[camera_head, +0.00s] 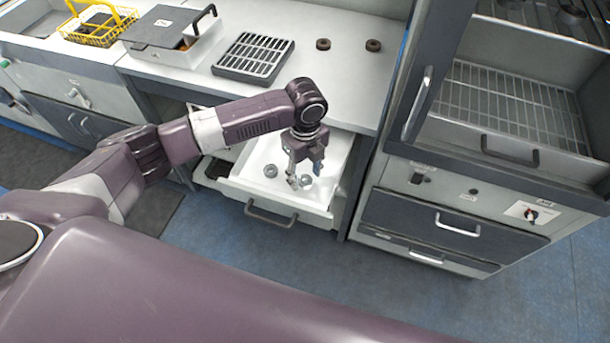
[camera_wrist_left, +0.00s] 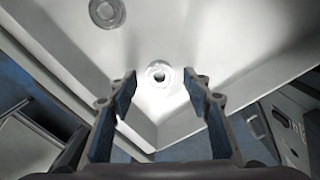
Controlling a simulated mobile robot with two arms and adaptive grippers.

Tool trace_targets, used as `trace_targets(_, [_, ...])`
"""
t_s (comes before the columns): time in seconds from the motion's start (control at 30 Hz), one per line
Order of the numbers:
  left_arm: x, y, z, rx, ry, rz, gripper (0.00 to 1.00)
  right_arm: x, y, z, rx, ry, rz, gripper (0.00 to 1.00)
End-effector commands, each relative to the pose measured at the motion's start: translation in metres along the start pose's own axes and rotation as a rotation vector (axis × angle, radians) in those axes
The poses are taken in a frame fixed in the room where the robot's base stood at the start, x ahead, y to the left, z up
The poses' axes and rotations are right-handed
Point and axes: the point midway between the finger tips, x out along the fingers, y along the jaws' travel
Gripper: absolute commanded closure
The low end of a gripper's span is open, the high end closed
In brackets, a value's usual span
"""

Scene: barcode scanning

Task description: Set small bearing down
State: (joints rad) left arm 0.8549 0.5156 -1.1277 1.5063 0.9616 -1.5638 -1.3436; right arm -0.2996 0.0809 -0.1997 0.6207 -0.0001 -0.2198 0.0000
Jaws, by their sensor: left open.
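A small grey bearing (camera_head: 305,180) lies in the open white drawer (camera_head: 335,185). It also shows in the left wrist view (camera_wrist_left: 159,75), lying on the drawer floor near a corner. A second, larger-looking bearing (camera_head: 270,171) lies to its left in the drawer, and shows at the top of the left wrist view (camera_wrist_left: 107,12). My left gripper (camera_head: 305,173) points down over the drawer, open and empty. In the left wrist view its fingertips (camera_wrist_left: 160,84) are spread, with the small bearing visible beyond the gap between them. My right gripper is not in view.
The white counter (camera_head: 190,82) above the drawer holds a black slatted tray (camera_head: 254,57), a grey-lidded box (camera_head: 170,30), a yellow wire basket (camera_head: 98,24) and two dark rings (camera_head: 323,44). A grey cabinet (camera_head: 455,215) stands right of the drawer. The drawer walls surround my left gripper.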

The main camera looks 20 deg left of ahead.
Motion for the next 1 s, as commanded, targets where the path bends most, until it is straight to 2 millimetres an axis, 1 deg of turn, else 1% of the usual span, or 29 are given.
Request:
trace_targets(0.17, [-0.034, -0.001, 0.001, 0.001, -0.003, -0.005, 0.55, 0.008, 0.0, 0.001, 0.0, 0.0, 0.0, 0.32])
trace_targets(0.3, [-0.064, -0.001, 0.001, 0.001, -0.003, -0.005, 0.55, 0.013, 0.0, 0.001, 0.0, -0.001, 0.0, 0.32])
trace_targets(0.4, [-0.084, -0.001, 0.001, 0.0, -0.002, -0.003, 0.55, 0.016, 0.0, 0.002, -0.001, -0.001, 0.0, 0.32])
trace_targets(0.5, [-0.098, -0.001, 0.001, 0.0, -0.001, -0.002, 0.55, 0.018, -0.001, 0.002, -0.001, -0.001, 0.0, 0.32])
trace_targets(0.6, [-0.108, 0.0, 0.001, 0.0, -0.002, 0.0, 0.55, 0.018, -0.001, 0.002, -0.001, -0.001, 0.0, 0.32])
trace_targets(0.7, [-0.113, 0.0, 0.0, 0.0, 0.0, -0.001, 0.55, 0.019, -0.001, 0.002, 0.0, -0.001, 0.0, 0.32])
trace_targets(1.0, [-0.113, 0.0, 0.0, 0.0, 0.0, 0.0, 0.55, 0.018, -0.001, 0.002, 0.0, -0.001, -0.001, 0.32])
